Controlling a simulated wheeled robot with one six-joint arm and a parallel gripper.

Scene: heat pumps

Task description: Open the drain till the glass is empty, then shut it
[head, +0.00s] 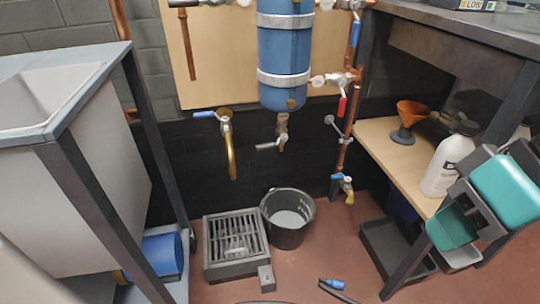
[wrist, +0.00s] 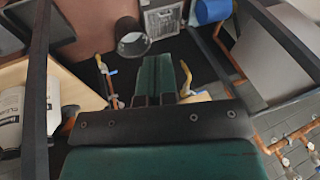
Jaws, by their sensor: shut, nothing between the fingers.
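A blue vessel (head: 284,55) hangs on the wooden board in the head view. Under it is a brass valve (head: 282,128) with a grey lever pointing left. I cannot make out a sight glass or its level. To the left, a blue-handled tap (head: 225,122) has a brass spout hanging down. Low on the right pipe is another blue-handled tap (head: 346,185), which also shows in the wrist view (wrist: 111,72). My gripper (head: 445,235) is at the right, well apart from the valves. Its green fingers (wrist: 157,62) are together and empty in the wrist view.
A black bucket (head: 307,231) with a pale grey inside stands beside a grated drain (head: 212,260). A sink (head: 60,115) stands left. At right, a bench shelf (head: 385,140) holds an orange funnel (head: 411,112) and a white bottle (head: 445,165). A black tray (head: 386,262) lies below.

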